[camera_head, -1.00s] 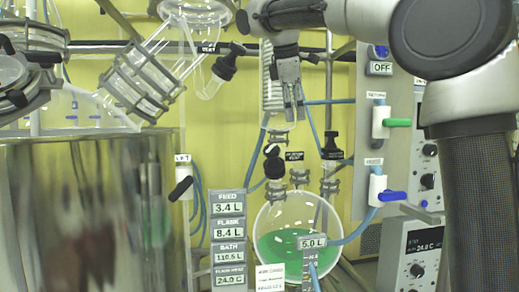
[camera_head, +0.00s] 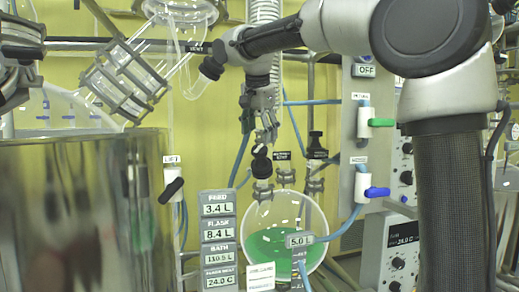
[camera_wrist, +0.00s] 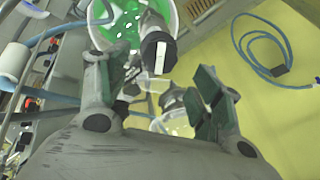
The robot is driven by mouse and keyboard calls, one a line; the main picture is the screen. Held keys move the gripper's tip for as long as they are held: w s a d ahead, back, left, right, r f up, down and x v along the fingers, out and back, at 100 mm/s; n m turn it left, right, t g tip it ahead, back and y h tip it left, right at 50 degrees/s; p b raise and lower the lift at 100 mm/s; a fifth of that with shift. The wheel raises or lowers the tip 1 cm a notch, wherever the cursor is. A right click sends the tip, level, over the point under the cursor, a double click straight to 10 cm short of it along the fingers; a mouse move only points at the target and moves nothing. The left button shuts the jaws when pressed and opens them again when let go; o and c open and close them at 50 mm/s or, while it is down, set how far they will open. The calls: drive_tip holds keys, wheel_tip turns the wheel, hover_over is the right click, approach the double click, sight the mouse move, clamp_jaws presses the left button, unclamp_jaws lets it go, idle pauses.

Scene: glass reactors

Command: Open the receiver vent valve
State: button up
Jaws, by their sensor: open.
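The receiver flask (camera_head: 310,215) is a round glass vessel holding green liquid. My gripper (camera_head: 265,138) is open and empty, pointing down just above the knob. In the wrist view the black knob (camera_wrist: 158,52) shows a white stripe on its face. It lies beyond the fingertips of my gripper (camera_wrist: 155,80), about midway between them, apparently apart from both. The flask (camera_wrist: 120,22) with green liquid shows behind it.
Another black-capped fitting (camera_head: 316,145) stands right of the vent valve. Valves with a green handle (camera_head: 381,122) and a blue handle (camera_head: 376,192) are on the right panel. A large metal bath (camera_head: 90,210) fills the left. Blue hoses hang around the flask.

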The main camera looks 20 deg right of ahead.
sight(260, 147)
drive_tip(key=x, duration=0.6)
drive_tip(key=shift+w+d+f, duration=0.1)
drive_tip(key=shift+f, duration=0.05)
drive_tip(key=c, duration=1.1)
